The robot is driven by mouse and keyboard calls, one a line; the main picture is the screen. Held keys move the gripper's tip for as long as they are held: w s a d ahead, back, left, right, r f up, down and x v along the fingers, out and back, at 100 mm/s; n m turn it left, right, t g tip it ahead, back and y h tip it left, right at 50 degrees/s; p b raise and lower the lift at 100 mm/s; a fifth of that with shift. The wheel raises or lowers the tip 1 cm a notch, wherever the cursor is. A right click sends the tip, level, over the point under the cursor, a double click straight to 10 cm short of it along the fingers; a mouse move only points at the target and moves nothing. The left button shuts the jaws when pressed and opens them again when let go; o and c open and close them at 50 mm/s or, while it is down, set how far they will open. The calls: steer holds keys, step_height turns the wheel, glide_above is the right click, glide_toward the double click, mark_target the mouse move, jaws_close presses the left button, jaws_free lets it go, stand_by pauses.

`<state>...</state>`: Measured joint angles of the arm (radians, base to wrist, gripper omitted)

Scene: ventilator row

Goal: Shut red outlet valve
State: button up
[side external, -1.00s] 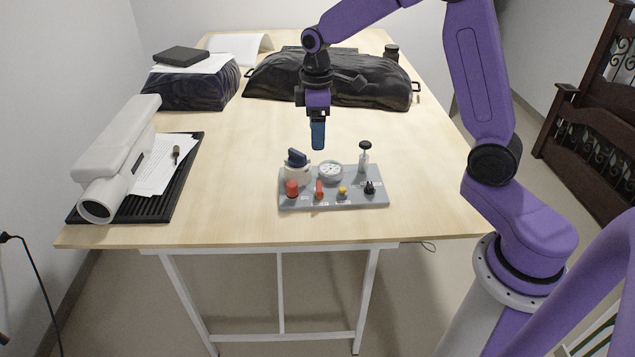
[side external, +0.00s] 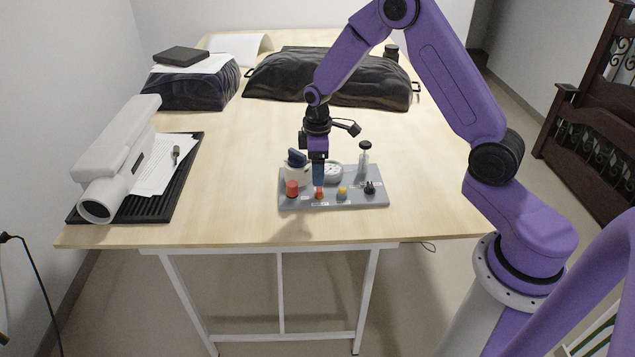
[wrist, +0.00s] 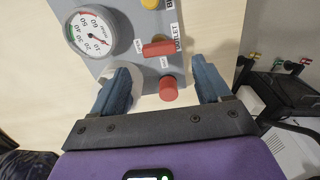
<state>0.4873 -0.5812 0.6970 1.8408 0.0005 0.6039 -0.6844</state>
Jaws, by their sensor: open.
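The red outlet valve (wrist: 158,48) is a small red lever on the grey panel (side external: 352,201). In the wrist view it lies crosswise, beside a label reading "OUTLET" and smaller labels too small to read surely. In the side view the red valve (side external: 319,194) shows just below my gripper (side external: 318,182). In the wrist view my gripper (wrist: 160,65) is open, its blue fingers apart to either side, with the lever just beyond and between their tips. Nothing is held. A red knob (wrist: 168,88) shows between the fingers.
A round gauge (wrist: 90,32) and a yellow knob (wrist: 150,3) are close by on the panel. A black-topped post (side external: 364,155) and a black knob (side external: 370,187) are at right. Table front is clear.

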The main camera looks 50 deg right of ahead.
mark_target(319, 189)
steer(key=shift+f, duration=2.7)
steer(key=c, duration=1.1)
steer(key=shift+o, duration=0.2)
